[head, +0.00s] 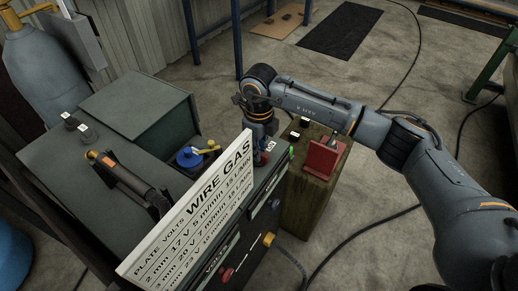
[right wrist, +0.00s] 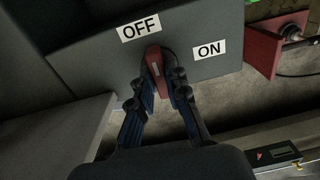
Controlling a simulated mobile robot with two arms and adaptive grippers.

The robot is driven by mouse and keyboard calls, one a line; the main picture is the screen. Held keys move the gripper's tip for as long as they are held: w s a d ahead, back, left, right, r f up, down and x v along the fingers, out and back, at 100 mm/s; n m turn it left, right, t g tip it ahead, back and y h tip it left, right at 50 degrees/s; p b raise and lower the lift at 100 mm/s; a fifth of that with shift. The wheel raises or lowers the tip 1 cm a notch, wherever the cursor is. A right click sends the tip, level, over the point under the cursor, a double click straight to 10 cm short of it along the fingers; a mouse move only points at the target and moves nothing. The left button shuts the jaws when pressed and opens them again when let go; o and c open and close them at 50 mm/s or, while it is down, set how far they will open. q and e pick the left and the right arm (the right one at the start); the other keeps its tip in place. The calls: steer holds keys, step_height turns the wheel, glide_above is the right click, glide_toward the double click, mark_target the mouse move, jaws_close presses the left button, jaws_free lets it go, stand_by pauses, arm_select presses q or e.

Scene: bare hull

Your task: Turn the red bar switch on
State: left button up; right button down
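The red bar switch (right wrist: 154,58) sits on a dark grey panel in the right wrist view. Its far end points up toward the OFF label (right wrist: 139,27), just below that label's right corner. The ON label (right wrist: 211,49) is to the right, apart from the bar. My right gripper (right wrist: 161,80) has its fingers drawn together with the bar between them, and they appear closed on it. In the head view my right gripper (head: 262,143) reaches down to the top of the welding machine (head: 262,188) and hides most of the switch. My left gripper is out of view.
A white settings board (head: 190,215) stands in front of the switch. A wooden block (head: 305,205) with a red vise-like piece (head: 323,158) is to the right. A torch (head: 125,180), a blue reel (head: 188,157) and a gas cylinder (head: 45,70) are at left.

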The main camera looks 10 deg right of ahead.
steer(key=shift+m, duration=0.4)
steer(key=shift+m+b, duration=0.3)
steer(key=shift+b, duration=0.05)
steer(key=m+b, duration=0.1)
steer(key=m, duration=0.2)
steer(key=m+b, duration=0.1)
steer(key=m, duration=0.5)
steer(key=shift+m, duration=0.3)
steer(key=m, duration=0.3)
steer(key=shift+m+b, duration=0.3)
steer(key=shift+b, duration=0.1)
steer(key=shift+m, duration=1.6)
steer(key=shift+r, duration=0.1)
steer(key=c, duration=1.3)
jaws_free()
